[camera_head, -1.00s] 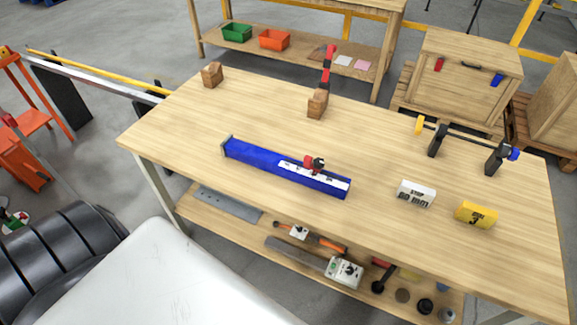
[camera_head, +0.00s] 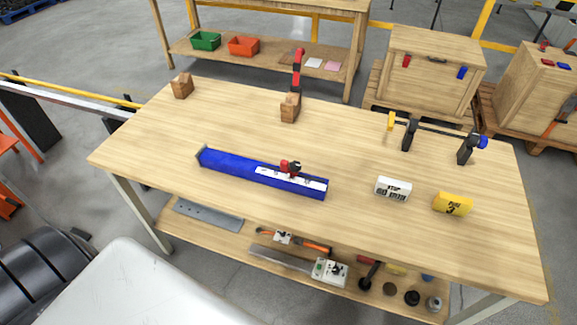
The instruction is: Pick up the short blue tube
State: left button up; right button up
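No short blue tube can be told for certain. A small blue piece (camera_head: 462,73) is on the front right of the wooden crate behind the table; its shape is too small to make out. Another small blue piece (camera_head: 564,65) lies on the crate at the far right. On the table a long blue rail (camera_head: 230,168) carries a white strip and a red and black stop (camera_head: 290,168). Neither of my grippers is in view.

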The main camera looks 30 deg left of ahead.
aim_at(307, 185)
jog(key=i+j, duration=0.1)
jog(key=j, duration=0.3)
jog(key=i+j+u, duration=0.15)
jog(key=j, duration=0.65)
jog(key=i+j+u, duration=0.15)
jog(key=j, duration=0.25)
